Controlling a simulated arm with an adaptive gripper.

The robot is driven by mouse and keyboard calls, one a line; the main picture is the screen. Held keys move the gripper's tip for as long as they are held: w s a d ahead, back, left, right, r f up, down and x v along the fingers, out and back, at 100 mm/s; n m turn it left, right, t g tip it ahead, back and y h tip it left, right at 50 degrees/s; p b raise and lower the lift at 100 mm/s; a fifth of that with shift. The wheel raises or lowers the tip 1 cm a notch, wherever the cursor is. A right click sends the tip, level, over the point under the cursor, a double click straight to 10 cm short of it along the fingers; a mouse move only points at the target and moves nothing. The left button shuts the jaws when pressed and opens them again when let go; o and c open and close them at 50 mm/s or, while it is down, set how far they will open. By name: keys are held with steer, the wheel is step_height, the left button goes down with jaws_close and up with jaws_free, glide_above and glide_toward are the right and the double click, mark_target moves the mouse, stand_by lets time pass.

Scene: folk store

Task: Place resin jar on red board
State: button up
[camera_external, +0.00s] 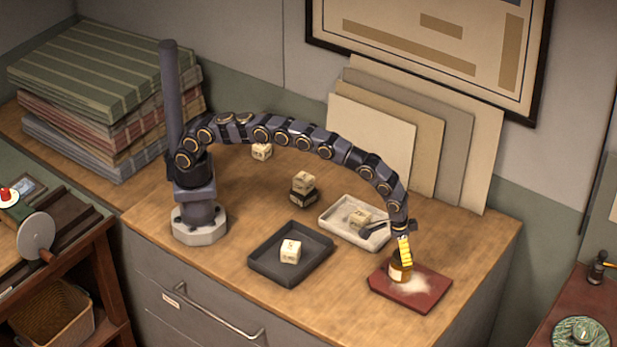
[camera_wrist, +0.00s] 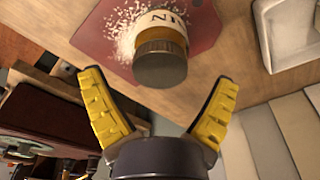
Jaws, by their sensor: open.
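The resin jar (camera_external: 398,272), an amber jar with a pale label, stands on the red board (camera_external: 430,293) near its back left edge. In the wrist view, the jar (camera_wrist: 162,60) shows its dark lid toward me and its white label, with the red board (camera_wrist: 90,38) behind it. White powder (camera_external: 415,283) lies on the board around the jar. My gripper (camera_external: 404,252) has yellow ridged fingers and is just above the jar. In the wrist view, my gripper (camera_wrist: 163,105) is open, with its fingers spread apart and the jar's lid beyond the tips, clear of both.
A pale tray (camera_external: 338,232) with a cube and a dark tool lies behind the board. A dark tray (camera_external: 262,268) with a cube (camera_external: 290,251) is to the left. More cubes (camera_external: 304,182) stand farther back. Bare wood lies between the dark tray and the board.

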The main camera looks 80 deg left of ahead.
step_height(320, 180, up, 10)
steer(key=s, duration=0.1)
steer(key=shift+s+f, duration=0.2)
steer(key=shift+s, duration=0.05)
steer(key=s+a+r+g+y, duration=0.1)
steer(key=s+a+r, duration=0.5)
steer(key=a, duration=0.4)
steer(key=s+a+r, duration=0.5)
steer(key=a+r, duration=0.1)
steer(key=a, duration=0.4)
steer(key=s+a, duration=0.3)
steer(key=s, duration=0.6)
steer(key=s+a+g, duration=0.1)
steer(key=s+a, duration=0.2)
steer(key=s, duration=0.6)
steer(key=s+a+g+h, duration=0.1)
steer(key=s+a, duration=0.2)
steer(key=s, duration=0.6)
steer(key=shift+s+a+f, duration=0.25)
steer(key=shift+s+a, duration=0.05)
steer(key=shift+f, duration=0.1)
